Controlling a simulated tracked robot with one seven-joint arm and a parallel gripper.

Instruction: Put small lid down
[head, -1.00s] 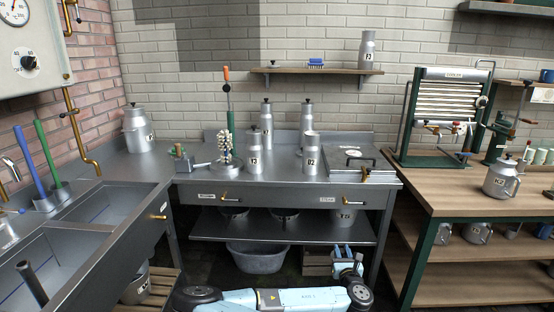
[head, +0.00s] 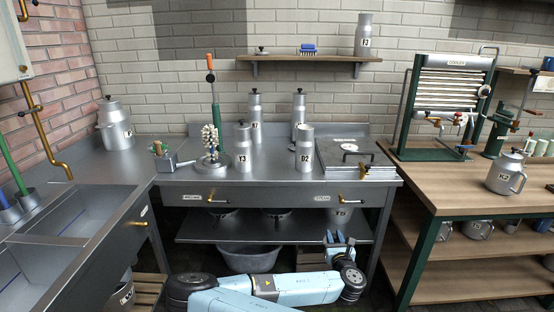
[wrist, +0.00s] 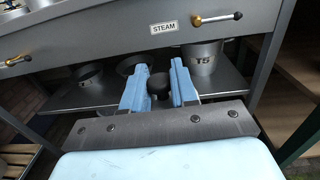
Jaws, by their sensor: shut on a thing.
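My gripper (head: 340,240) is low in front of the steel counter, below the drawer marked STEAM. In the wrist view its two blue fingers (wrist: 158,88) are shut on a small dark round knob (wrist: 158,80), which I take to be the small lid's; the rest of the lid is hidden. In the head view the held lid cannot be made out. Another small lid with a dark knob (head: 262,50) lies on the wall shelf (head: 310,59).
On the steel counter (head: 250,178) stand cans Y3 (head: 242,152) and D2 (head: 304,150), taller cans behind, and a flat hatch with a handle (head: 350,158). The counter's front strip is clear. The wooden bench (head: 450,195) at right holds can K2 (head: 506,175).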

